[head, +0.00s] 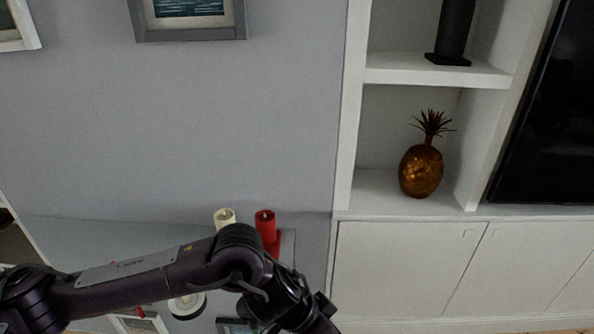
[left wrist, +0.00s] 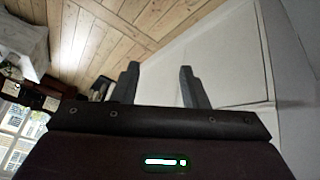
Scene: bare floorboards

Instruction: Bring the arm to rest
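My left arm (head: 150,279) comes in from the left in the head view and bends down out of the bottom edge. Its gripper cannot be made out there. In the left wrist view my left gripper (left wrist: 159,72) shows two dark fingers standing apart, with nothing between them. Beyond the fingers are floorboards and a pale surface. My right arm and gripper are in neither view.
A cream candle (head: 225,217) and a red candle (head: 265,225) stand partly behind my left arm. A white cabinet (head: 410,262) stands to the right, with a golden pineapple (head: 421,172) on its shelf. Floorboards (left wrist: 110,45) look clear in the left wrist view.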

